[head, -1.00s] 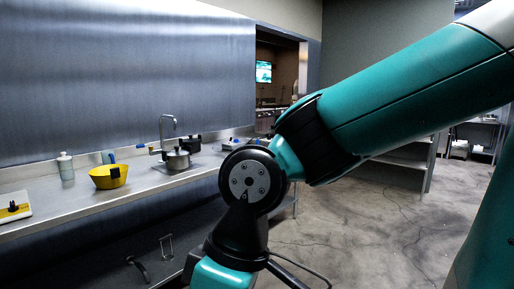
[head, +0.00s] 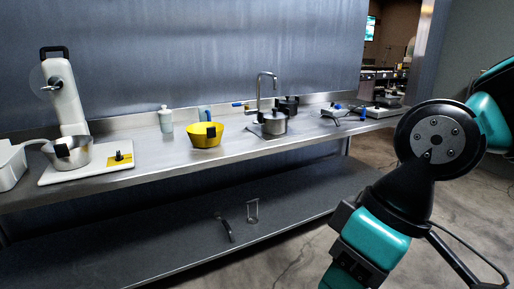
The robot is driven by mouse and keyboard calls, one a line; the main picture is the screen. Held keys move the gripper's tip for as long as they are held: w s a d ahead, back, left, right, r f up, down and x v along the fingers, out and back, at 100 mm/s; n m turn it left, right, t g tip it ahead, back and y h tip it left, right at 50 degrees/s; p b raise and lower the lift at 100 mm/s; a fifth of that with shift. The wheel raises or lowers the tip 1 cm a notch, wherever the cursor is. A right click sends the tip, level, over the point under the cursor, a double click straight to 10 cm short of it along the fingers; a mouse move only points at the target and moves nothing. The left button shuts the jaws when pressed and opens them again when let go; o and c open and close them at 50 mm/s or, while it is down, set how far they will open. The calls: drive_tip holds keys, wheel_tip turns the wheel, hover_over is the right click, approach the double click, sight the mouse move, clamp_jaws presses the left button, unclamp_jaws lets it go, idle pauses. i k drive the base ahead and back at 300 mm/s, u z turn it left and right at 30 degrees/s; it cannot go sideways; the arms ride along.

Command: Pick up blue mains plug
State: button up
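Several small blue items lie on the steel counter, and I cannot tell which is the blue mains plug. One blue piece (head: 238,104) is left of the tap. Another blue piece (head: 337,107) is on or beside a grey device right of the pots. A blue upright object (head: 205,113) stands behind the yellow bowl. My arm fills the right side, apart from the counter items in the picture. My gripper is out of the frame.
The counter (head: 180,165) also holds a yellow bowl (head: 205,138), a lidded pot (head: 273,123), a tap (head: 267,85), a white bottle (head: 166,120), a white machine (head: 64,95), and a steel pan (head: 72,160). A lower shelf (head: 130,240) is mostly clear.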

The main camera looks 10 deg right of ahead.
sight(363, 117)
drive_tip(key=z, duration=0.7)
drive_tip(key=i, duration=2.25)
drive_tip(key=z, duration=0.6)
drive_tip(key=i, duration=2.3)
drive_tip(key=u, duration=0.15)
